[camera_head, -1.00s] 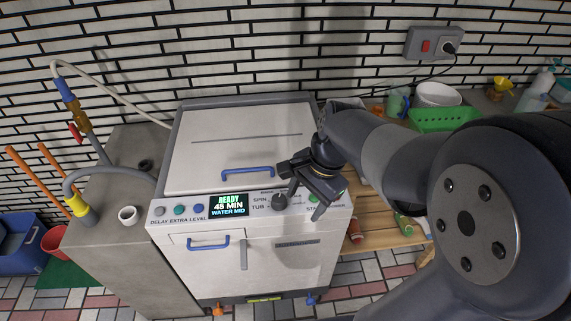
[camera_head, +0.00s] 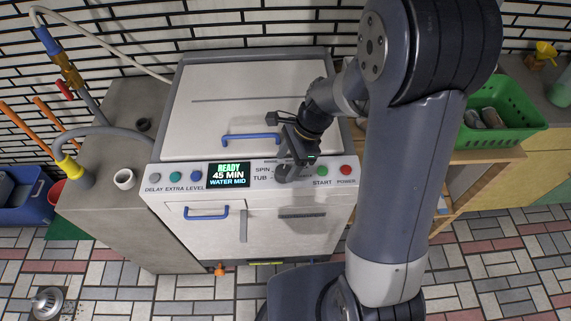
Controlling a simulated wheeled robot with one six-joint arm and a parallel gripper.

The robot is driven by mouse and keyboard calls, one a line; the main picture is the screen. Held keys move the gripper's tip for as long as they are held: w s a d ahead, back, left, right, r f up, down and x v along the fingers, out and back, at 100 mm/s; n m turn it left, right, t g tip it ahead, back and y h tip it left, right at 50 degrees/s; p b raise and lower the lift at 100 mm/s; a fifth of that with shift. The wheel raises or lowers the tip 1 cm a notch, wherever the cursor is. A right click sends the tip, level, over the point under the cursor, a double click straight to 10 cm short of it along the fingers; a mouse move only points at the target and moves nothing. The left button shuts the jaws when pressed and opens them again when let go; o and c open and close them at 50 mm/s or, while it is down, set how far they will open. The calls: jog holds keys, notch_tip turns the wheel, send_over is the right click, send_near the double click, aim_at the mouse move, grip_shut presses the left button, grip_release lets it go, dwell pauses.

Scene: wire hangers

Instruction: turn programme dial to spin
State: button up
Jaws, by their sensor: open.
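The programme dial (camera_head: 281,173) is a dark grey knob on the washing machine's front panel, right of the SPIN and TUB labels. My gripper partly covers it, so its pointer direction cannot be told. My gripper (camera_head: 287,168) is open and comes down from above at the dial, its fingers at or beside the knob. I cannot tell whether they touch it. The display (camera_head: 228,175) left of the dial reads READY, 45 MIN, WATER MID.
The white washing machine (camera_head: 188,98) has a blue lid handle (camera_head: 250,139) behind my gripper. Green START (camera_head: 320,170) and red POWER (camera_head: 346,170) buttons are close on the right. DELAY, EXTRA and LEVEL buttons are on the left. A green basket (camera_head: 507,128) stands at right.

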jog(key=shift+x, duration=0.9)
jog(key=shift+c, duration=0.2)
jog(key=c, duration=1)
jog(key=shift+o, duration=0.2)
